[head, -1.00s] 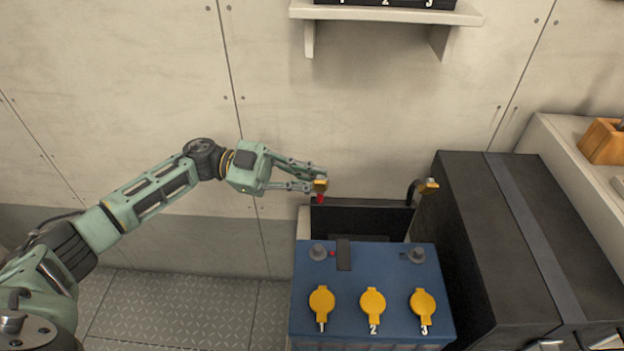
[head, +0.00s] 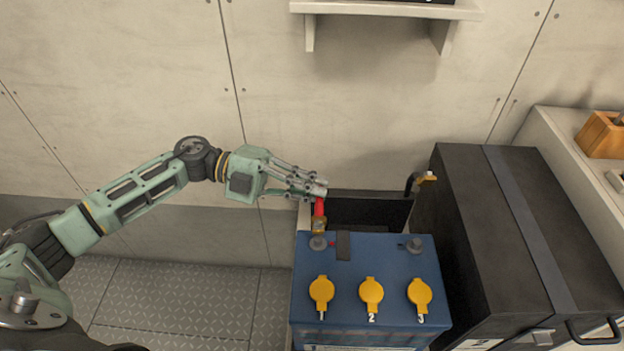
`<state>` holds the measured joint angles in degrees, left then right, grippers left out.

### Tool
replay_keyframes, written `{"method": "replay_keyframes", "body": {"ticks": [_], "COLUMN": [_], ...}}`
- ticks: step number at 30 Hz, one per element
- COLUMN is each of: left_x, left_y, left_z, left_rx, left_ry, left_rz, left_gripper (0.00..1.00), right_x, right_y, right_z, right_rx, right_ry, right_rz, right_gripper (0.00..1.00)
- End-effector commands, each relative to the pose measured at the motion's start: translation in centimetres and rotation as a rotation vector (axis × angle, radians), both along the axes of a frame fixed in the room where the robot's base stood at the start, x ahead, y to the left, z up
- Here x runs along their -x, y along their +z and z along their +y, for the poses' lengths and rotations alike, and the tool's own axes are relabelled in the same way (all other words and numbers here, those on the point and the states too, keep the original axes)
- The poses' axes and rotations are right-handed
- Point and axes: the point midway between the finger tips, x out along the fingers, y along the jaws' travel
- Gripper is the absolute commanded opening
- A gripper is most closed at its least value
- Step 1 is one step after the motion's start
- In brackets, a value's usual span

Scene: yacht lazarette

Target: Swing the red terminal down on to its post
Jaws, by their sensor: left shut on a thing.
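The red terminal (head: 319,208) has a red sleeve and a brass clamp end (head: 319,226). My left gripper (head: 319,189) is shut on its red upper part, at the back left of the blue battery (head: 350,262). The brass end points down, right at the grey left post (head: 318,243), with the post's base showing below it. I cannot tell whether the clamp is seated around the post or just above it. A small red mark (head: 332,244) lies beside this post. My right gripper is not in view.
A black lead with a brass terminal (head: 427,177) stands up behind the bare right post (head: 415,246). Several yellow caps line the battery's front. A large black box (head: 500,230) stands close on the right. A shelf (head: 385,8) juts from the wall above.

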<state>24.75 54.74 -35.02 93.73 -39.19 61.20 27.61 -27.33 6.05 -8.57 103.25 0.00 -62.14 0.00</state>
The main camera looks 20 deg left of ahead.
Motion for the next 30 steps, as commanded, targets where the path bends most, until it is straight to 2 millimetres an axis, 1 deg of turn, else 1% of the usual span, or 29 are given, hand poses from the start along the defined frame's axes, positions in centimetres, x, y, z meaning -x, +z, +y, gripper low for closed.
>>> {"method": "replay_keyframes", "body": {"ticks": [1,8,12,15,22,30], "left_x": [0.3,1.1,1.3,1.5,1.6,1.6], "left_y": [-0.5,-1.2,-1.6,-1.8,-2.0,-2.1], "left_z": [0.0,-0.2,-0.3,-0.4,-0.4,-0.4], "left_rx": [-0.015,-0.066,-0.089,-0.101,-0.119,-0.125], "left_ry": [-0.002,-0.001,-0.002,-0.003,-0.002,-0.002], "left_rz": [-0.035,-0.212,-0.295,-0.338,-0.398,-0.417], "left_gripper": [0.0,0.0,0.0,0.0,0.0,0.0], "right_x": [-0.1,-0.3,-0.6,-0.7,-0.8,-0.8], "right_y": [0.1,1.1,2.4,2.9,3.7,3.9], "right_z": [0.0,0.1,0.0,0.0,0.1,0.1], "right_rx": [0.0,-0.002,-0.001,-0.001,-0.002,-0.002], "right_ry": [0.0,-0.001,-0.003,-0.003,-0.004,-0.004], "right_rz": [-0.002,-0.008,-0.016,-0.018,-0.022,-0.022], "right_gripper": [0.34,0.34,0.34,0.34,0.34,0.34]}}
